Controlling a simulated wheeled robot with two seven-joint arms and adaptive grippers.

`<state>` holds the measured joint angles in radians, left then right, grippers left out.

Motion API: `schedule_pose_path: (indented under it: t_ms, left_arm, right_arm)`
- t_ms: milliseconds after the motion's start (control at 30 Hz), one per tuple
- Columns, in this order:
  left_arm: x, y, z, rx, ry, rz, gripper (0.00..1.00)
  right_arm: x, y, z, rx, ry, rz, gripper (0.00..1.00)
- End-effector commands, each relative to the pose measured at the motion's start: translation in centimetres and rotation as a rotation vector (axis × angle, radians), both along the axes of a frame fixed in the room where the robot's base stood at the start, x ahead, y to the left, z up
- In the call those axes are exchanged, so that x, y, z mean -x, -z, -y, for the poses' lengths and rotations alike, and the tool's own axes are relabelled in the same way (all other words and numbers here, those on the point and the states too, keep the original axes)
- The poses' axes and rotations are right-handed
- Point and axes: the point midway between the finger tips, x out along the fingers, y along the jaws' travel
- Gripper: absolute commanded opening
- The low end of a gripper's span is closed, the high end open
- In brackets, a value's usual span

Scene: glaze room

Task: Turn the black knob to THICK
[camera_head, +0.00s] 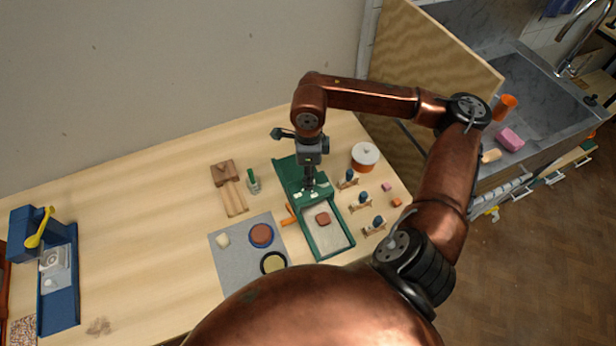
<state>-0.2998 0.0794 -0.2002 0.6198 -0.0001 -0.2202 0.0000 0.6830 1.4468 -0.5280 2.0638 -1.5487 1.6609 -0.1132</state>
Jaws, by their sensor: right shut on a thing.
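A green device (287,171) stands on the table, with a raised panel at its back and a pale tray bed in front. Small white labels (299,195) sit on its panel; their words are too small to read. My right gripper (309,187) points straight down over the panel and is shut on the black knob. The knob is mostly hidden by the fingers, so I cannot tell which label it points to. My left gripper is not in view.
An orange pot with white lid (364,155) and several small stands are at the right. A grey mat (228,267) with round pieces lies at the left.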

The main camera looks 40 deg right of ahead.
Motion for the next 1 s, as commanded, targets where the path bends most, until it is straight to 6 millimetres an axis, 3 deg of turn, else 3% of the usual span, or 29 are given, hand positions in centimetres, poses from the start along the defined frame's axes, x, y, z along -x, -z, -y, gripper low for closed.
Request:
schedule_pose_path:
  t_ms: [567,600,833,1000]
  left_arm:
    - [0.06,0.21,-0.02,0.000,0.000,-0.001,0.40]
    - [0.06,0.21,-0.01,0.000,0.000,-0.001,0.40]
    - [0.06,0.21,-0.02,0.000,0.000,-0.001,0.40]
    - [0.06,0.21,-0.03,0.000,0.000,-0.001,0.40]
  right_arm:
    - [-0.02,-0.04,0.03,0.001,-0.030,0.001,0.00]
    - [-0.03,-0.04,0.04,0.001,-0.030,0.001,0.26]
    - [-0.02,-0.03,0.02,0.001,-0.030,0.001,0.41]
    - [-0.01,-0.02,0.01,0.000,-0.030,0.000,0.41]
